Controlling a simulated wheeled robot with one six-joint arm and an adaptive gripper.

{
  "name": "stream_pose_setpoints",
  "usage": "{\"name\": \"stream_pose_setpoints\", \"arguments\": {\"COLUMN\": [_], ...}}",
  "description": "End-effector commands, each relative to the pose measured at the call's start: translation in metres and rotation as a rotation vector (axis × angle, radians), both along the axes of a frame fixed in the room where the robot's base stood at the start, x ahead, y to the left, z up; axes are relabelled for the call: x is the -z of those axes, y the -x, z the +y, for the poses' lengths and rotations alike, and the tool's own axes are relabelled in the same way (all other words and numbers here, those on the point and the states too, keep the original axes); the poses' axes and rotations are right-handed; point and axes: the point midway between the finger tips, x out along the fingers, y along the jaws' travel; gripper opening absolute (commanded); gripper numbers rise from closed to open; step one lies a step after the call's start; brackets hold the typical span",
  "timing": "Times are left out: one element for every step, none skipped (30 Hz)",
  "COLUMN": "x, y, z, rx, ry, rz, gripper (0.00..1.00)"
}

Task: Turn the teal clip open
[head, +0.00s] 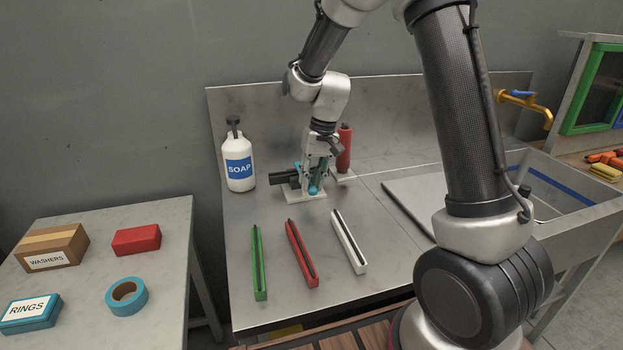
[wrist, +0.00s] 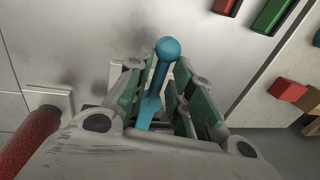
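The teal clip (head: 314,189) is a small lever with a round knob, on a pale base plate on the steel counter. In the wrist view the clip (wrist: 160,75) stands between my gripper's green-padded fingers, its knob near the fingertips. My gripper (head: 316,172) points down over it. In the wrist view the gripper (wrist: 154,84) is open, with gaps showing on both sides of the lever. A dark cylinder (head: 284,176) lies just left of the clip. The clip's lower end and its mount are partly hidden by my fingers.
A red upright cylinder (head: 344,150) stands close behind right on its own plate. A soap bottle (head: 238,163) stands at the left. Green (head: 259,262), red (head: 301,254) and white (head: 349,241) slotted bars lie in front. Bare counter lies between them and the clip.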

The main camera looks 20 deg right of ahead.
Motion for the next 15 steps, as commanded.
{"name": "stream_pose_setpoints", "arguments": {"x": [-0.0001, -0.0001, -0.0002, -0.0002, -0.0002, -0.0002, -0.0003, -0.0003, -0.0003, -0.0004, -0.0004, -0.0004, -0.0005, -0.0005, -0.0006], "y": [0.0, 0.0, 0.0, 0.0, 0.0, 0.0, 0.0, 0.0, -0.0001, -0.0001, -0.0001, -0.0002, -0.0003, -0.0003, -0.0004], "z": [0.0001, 0.0001, 0.0002, 0.0002, 0.0002, 0.0002, 0.0001, 0.0001, 0.0, -0.0001, -0.0003, -0.0005, -0.0008, -0.0012, -0.0017], "rx": [0.0, 0.001, 0.001, 0.001, 0.001, 0.001, 0.0, 0.0, -0.002, -0.004, -0.008, -0.014, -0.02, -0.028, -0.042], "ry": [0.0, 0.0, 0.0, -0.001, -0.001, -0.001, -0.001, -0.001, -0.001, -0.001, -0.001, -0.001, -0.001, -0.001, -0.001], "rz": [0.0, 0.0, 0.0, 0.0, 0.0, 0.0, 0.0, 0.0, 0.0, 0.0, -0.001, 0.0, 0.0, 0.001, 0.0], "gripper": [0.07, 0.02, 0.0, 0.0, 0.0, 0.0, 0.0, 0.0, 0.0, 0.0, 0.0, 0.0, 0.0, 0.0, 0.0]}}
